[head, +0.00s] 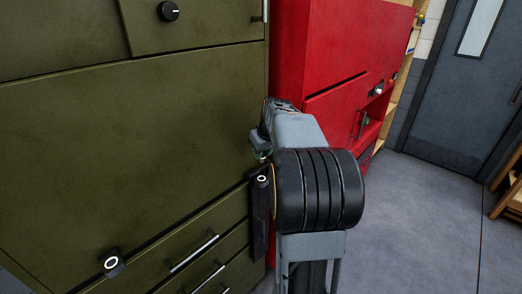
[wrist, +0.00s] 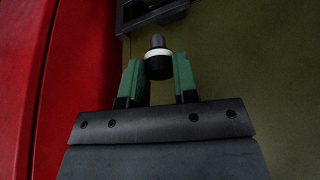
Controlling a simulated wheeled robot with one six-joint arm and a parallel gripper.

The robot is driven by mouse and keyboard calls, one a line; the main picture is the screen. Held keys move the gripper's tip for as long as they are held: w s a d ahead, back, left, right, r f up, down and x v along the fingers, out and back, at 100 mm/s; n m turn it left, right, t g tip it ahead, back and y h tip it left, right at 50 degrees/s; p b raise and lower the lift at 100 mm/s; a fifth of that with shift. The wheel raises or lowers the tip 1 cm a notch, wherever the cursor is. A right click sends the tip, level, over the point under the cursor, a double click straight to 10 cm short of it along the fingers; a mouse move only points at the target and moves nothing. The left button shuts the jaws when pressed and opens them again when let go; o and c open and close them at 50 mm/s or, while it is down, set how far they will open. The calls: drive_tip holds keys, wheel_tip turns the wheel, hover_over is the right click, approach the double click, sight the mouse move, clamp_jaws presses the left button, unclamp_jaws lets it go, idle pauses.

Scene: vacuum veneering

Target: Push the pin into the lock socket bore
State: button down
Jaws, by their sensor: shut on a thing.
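In the wrist view, the pin (wrist: 158,66) has a dark rounded body, a pale collar and a narrower dark tip pointing up the picture. My gripper (wrist: 158,78) is shut on it, with one green finger on each side. A dark bracket-like fitting (wrist: 140,22) on the olive surface lies just beyond the tip; it may be the lock socket. I cannot make out its bore or tell whether the tip touches it. In the head view, my gripper (head: 260,152) is beside the olive cabinet's right edge, partly hidden by my arm. The pin is not clear there.
The olive cabinet (head: 120,130) fills the left, with bar-handled drawers below and a dark pale-ringed knob (head: 112,263). A black fitting (head: 260,205) is at its right edge. A red cabinet (head: 335,50) stands close behind my arm. Grey floor (head: 425,220) is open at right.

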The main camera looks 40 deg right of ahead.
idle(0.4)
drive_tip(key=shift+s+f+b, duration=0.1)
drive_tip(key=shift+f+b, duration=0.15)
drive_tip(key=shift+b, duration=0.1)
drive_tip(key=b, duration=0.4)
hover_over(260, 177)
drive_tip(key=s, duration=0.1)
drive_tip(key=shift+s+f, duration=0.2)
drive_tip(key=shift+f, duration=2.5)
drive_tip(key=shift+f+b, duration=1.45)
drive_tip(key=shift+b, duration=0.15)
drive_tip(key=c, duration=0.8)
unclamp_jaws()
